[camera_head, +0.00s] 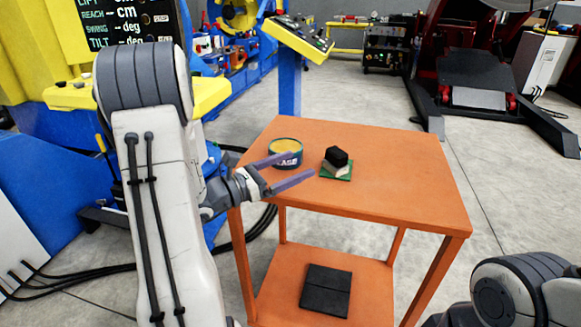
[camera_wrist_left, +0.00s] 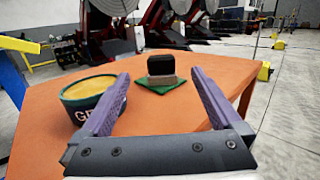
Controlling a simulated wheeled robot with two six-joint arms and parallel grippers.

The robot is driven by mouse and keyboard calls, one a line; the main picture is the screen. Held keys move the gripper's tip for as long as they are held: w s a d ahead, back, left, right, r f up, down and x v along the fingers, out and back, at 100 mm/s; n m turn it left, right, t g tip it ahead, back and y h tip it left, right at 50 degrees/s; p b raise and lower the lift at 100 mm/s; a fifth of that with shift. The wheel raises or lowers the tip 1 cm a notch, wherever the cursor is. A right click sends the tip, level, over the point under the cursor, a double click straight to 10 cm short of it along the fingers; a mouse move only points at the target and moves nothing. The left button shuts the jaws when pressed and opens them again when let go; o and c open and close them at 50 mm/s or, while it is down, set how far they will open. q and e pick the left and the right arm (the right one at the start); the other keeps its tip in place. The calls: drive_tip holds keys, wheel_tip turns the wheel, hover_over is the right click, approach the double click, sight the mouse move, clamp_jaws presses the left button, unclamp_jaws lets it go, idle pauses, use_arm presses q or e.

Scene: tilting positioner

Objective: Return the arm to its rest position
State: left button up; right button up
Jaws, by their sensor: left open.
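My left gripper (camera_head: 292,172) reaches in from the left over the near left part of the orange table (camera_head: 395,180). Its two purple fingers are spread apart with nothing between them; they also show in the left wrist view (camera_wrist_left: 160,108). A round tin with a yellow top (camera_head: 286,152) stands just beyond the fingers; in the left wrist view the tin (camera_wrist_left: 92,98) is beside the left finger. A black-topped block (camera_head: 336,157) sits on a green pad (camera_head: 337,174) to the right of the tin, apart from the fingers. My right gripper is out of view; only part of that arm shows at lower right.
A dark flat box (camera_head: 326,290) lies on the table's lower shelf. A blue post with a yellow sloped control panel (camera_head: 298,38) stands behind the table. Yellow and blue machinery (camera_head: 60,150) is at left. The table's right half is clear.

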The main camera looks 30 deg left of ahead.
sight(332, 153)
use_arm(q)
drive_tip(key=shift+s+a, duration=0.15)
drive_tip(key=shift+s, duration=0.1)
idle(0.4)
drive_tip(key=x, duration=1.2)
drive_tip(key=shift+w+f+b, duration=0.1)
drive_tip(key=shift+f+b, duration=0.2)
drive_tip(key=shift+f, duration=0.1)
drive_tip(key=shift+r+p, duration=0.75)
drive_tip(key=shift+r, duration=1.4)
